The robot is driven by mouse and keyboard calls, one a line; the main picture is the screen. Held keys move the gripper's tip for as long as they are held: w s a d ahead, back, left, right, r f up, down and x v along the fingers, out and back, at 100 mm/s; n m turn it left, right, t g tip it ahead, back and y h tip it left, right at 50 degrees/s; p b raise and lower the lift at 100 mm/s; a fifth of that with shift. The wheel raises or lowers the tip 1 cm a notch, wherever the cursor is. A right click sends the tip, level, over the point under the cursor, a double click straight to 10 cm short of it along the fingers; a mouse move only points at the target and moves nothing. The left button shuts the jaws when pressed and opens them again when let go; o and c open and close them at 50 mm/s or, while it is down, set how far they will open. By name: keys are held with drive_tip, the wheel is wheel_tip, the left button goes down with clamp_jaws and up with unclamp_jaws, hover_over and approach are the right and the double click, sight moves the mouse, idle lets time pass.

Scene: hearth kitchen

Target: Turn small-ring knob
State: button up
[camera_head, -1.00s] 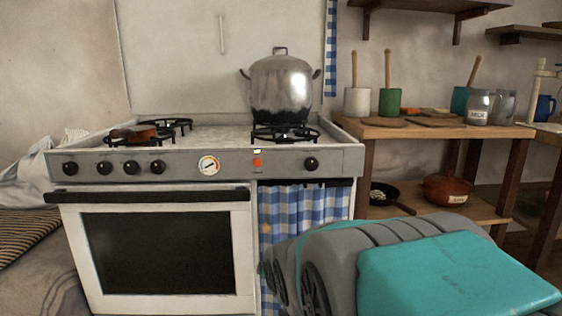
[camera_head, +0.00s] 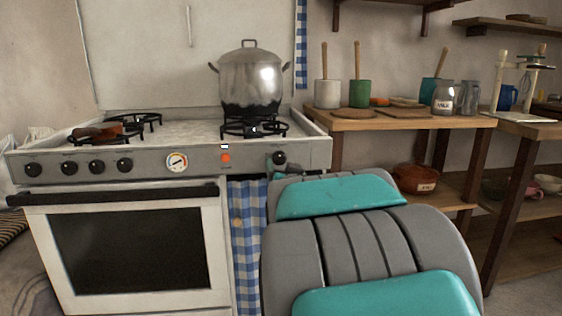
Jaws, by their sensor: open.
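The stove's front panel carries several black knobs. One knob (camera_head: 279,158) stands alone at the right end; it looks like the small-ring knob, but I cannot read a label. The others sit in a row on the left, the rightmost of these being a black knob (camera_head: 124,165). My gripper (camera_head: 282,162) is at the lone right knob, with teal finger parts showing on either side of it. It is open, and my grey and teal arm hides most of it. I cannot tell whether the fingers touch the knob.
A large metal pot (camera_head: 250,82) stands on the right burner. A pan-like brown item (camera_head: 97,133) lies on the left burner. A dial (camera_head: 177,162) and red button (camera_head: 225,157) are on the panel. A wooden shelf table (camera_head: 400,120) with jars stands close on the right.

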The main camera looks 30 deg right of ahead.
sight(280, 160)
drive_tip(key=shift+x, duration=2.65)
drive_tip(key=shift+f, duration=0.1)
clamp_jaws()
